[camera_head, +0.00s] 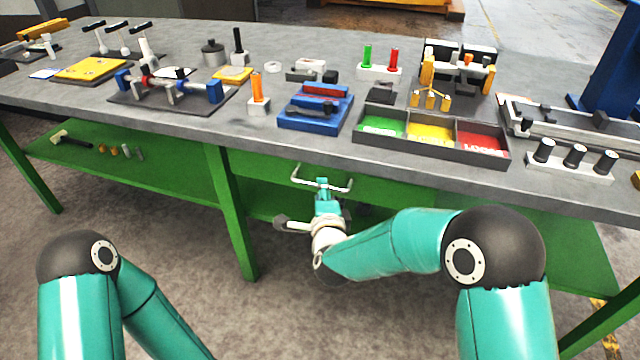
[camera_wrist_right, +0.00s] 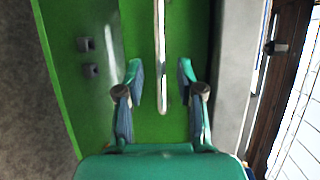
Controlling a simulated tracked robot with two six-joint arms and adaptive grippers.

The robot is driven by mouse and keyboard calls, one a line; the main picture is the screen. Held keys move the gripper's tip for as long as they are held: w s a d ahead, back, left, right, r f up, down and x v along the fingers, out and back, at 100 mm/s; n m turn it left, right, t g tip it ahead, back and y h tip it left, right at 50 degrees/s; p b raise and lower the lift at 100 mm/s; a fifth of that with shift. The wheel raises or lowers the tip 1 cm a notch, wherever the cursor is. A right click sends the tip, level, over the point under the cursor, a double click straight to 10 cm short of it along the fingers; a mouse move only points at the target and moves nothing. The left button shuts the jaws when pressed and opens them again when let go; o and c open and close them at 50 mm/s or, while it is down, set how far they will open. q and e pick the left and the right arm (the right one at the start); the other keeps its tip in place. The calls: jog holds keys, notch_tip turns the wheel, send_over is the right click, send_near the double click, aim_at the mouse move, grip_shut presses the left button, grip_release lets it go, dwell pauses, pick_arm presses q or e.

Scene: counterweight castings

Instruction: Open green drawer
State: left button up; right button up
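The green drawer (camera_head: 375,188) is under the grey tabletop's front edge and looks closed. Its pale bar handle (camera_head: 345,189) sticks out from the front. My right gripper (camera_head: 322,184) is at the middle of the handle. In the right wrist view, the two fingers of the right gripper (camera_wrist_right: 160,78) stand apart. The handle (camera_wrist_right: 161,45) runs between them, with a visible gap on each side. The green drawer front (camera_wrist_right: 148,125) lies behind the fingers. My left arm shows at the lower left, but its gripper is out of view.
The grey workbench top (camera_head: 300,148) overhangs the drawer and carries many tools and parts. A tray with green, yellow and red compartments (camera_head: 430,150) sits above and right of the handle. A green leg (camera_head: 232,215) stands left of my gripper. A green lower shelf (camera_head: 150,175) runs below.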

jog(key=shift+x, duration=1.8)
grip_shut()
